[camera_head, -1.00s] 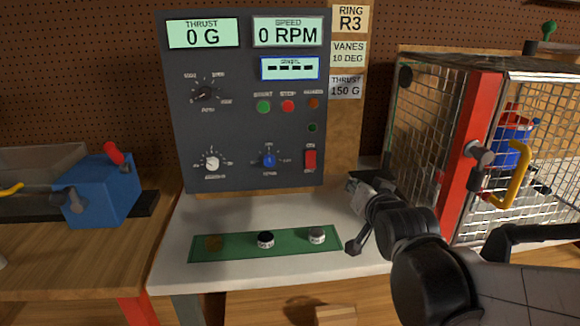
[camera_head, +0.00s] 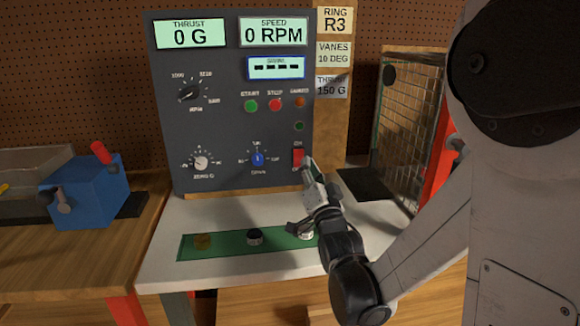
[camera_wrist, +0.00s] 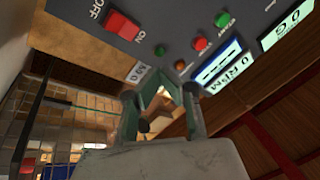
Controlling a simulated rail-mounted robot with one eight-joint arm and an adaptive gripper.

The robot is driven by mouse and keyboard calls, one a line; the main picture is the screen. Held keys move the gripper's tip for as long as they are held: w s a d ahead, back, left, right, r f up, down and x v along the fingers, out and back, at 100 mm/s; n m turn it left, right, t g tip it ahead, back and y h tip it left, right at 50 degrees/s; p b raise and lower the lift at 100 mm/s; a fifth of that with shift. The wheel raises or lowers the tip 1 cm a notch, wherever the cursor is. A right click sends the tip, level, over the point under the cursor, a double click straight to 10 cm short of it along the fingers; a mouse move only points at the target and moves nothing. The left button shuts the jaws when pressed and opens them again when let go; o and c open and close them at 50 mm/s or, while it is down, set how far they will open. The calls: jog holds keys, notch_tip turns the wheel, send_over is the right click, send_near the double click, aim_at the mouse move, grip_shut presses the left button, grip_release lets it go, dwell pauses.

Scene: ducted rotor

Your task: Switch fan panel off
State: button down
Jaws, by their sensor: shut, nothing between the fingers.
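The fan panel (camera_head: 215,125) is a dark grey upright box; its displays read thrust 0 G, speed 0 RPM and a row of dashes. Its red rocker switch (camera_head: 298,156) is at the lower right. The switch is large in the wrist view (camera_wrist: 122,25), with OFF lettered at one end. My gripper (camera_head: 309,168) is shut and empty, its tip just below and right of the switch in the head view. I cannot tell whether it touches. In the wrist view the fingers (camera_wrist: 163,82) converge, apart from the switch in the picture.
A green start button (camera_head: 251,106) and red stop button (camera_head: 275,104) sit above the switch. A blue knob (camera_head: 258,159) is left of it. A green mat (camera_head: 225,245) with small round pieces lies below. A mesh cage (camera_head: 408,130) stands right. A blue box (camera_head: 85,192) stands left.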

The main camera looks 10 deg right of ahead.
dwell(0.4)
jog(key=b, duration=0.2)
send_near(298, 153)
jog(key=r+x, duration=0.1)
jog(key=x, duration=0.3)
jog(key=shift+w+f+b, duration=0.3)
jog(key=shift+w+f, duration=0.15)
jog(key=shift+w, duration=0.2)
jog(key=shift+w, duration=0.1)
dwell(0.9)
jog(key=shift+w+f+b, duration=0.2)
jog(key=shift+w+b, duration=0.1)
jog(key=shift+w+f, duration=0.15)
jog(key=shift+w, duration=0.2)
dwell(0.8)
jog(key=shift+s, duration=0.1)
jog(key=shift+s+r, duration=0.35)
jog(key=shift+s, duration=0.35)
jog(key=shift+s+r, duration=0.1)
